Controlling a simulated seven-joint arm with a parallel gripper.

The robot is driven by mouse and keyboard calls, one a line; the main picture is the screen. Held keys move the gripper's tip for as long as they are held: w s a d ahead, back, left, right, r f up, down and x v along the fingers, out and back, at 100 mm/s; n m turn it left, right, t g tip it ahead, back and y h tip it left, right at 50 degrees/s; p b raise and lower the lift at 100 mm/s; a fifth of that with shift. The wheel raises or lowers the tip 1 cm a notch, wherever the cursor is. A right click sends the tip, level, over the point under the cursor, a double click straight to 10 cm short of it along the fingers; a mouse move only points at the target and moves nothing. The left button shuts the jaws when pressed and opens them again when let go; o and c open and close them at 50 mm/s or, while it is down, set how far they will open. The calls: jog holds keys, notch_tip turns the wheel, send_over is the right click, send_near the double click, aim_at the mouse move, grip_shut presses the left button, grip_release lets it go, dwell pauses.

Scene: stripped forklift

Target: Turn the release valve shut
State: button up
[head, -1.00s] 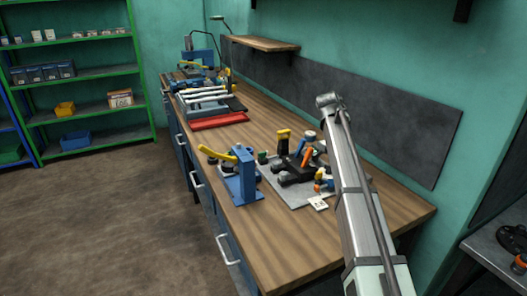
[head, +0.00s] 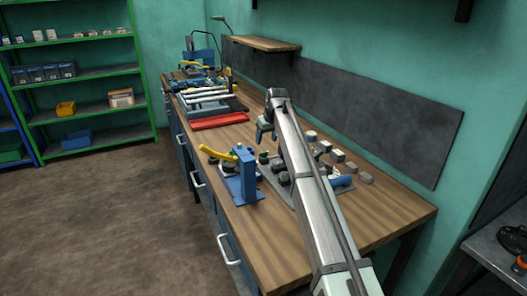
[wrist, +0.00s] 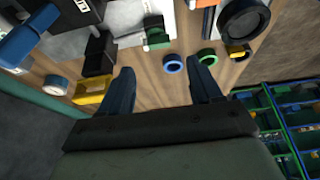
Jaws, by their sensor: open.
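My gripper (head: 265,134) hangs above the far-left side of the hydraulic assembly on the workbench. In the wrist view its two dark blue fingers (wrist: 161,84) are spread apart with nothing held between them. Black fittings (head: 279,166) and a small green knob (head: 263,157) of the assembly show left of my arm; my arm hides much of the rest. Past the fingers, the wrist view shows a dark green knob (wrist: 155,38), a blue ring (wrist: 172,63) and a green ring (wrist: 207,57). I cannot tell which part is the release valve.
A blue stand (head: 244,180) with a yellow lever (head: 217,154) stands left of the assembly. Grey blocks (head: 338,155) lie to its right. A red tray (head: 219,121) is farther back. The workbench (head: 275,240) is clear at the front, and a shelf (head: 262,43) overhangs its back.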

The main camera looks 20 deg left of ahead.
aim_at(263, 153)
jog(key=x, duration=0.8)
jog(key=shift+f, duration=0.1)
jog(key=shift+c, duration=0.4)
jog(key=c, duration=0.8)
